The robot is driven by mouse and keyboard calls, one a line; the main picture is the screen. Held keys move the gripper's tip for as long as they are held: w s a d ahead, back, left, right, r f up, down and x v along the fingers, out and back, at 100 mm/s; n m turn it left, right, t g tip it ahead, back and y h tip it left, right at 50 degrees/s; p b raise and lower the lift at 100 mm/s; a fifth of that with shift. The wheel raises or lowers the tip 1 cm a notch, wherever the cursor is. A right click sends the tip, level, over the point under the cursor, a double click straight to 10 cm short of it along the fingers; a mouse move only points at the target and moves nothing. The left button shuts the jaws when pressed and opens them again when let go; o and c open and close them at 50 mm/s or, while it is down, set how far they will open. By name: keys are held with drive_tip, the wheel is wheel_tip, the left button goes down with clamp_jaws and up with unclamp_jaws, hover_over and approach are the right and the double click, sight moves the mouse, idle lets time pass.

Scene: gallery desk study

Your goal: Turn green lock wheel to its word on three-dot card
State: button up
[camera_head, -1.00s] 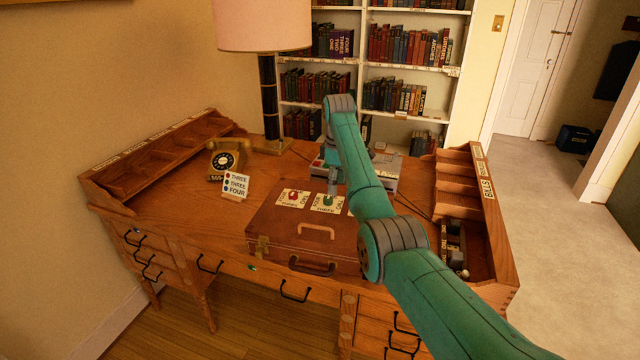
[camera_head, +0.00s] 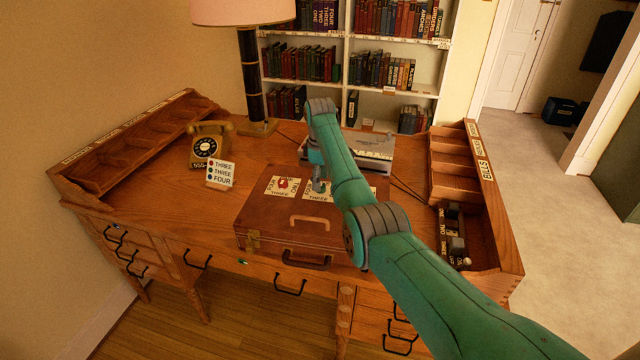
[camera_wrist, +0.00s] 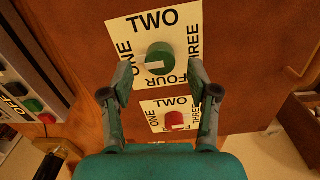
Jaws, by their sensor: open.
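The three-dot card (camera_head: 220,173) stands on the desk left of the brown case (camera_head: 280,222). It reads THREE, THREE, FOUR from top to bottom; the top dot is red, the middle one looks green, the lowest blue. In the wrist view the green lock wheel (camera_wrist: 160,57) sits on a white plate with TWO above, THREE right, FOUR below and ONE left. Its white mark points left, toward ONE. My gripper (camera_wrist: 160,78) is open, its fingers on either side of the wheel with gaps. In the head view my gripper (camera_head: 319,184) hides most of the wheel.
A red wheel (camera_wrist: 174,120) on its own plate is close to the green one, its mark toward THREE. A telephone (camera_head: 206,146) stands behind the card. A grey machine (camera_head: 365,150) stands behind the case. Pigeonhole racks line both desk sides.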

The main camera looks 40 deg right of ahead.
drive_tip(key=shift+f, duration=1)
clamp_jaws()
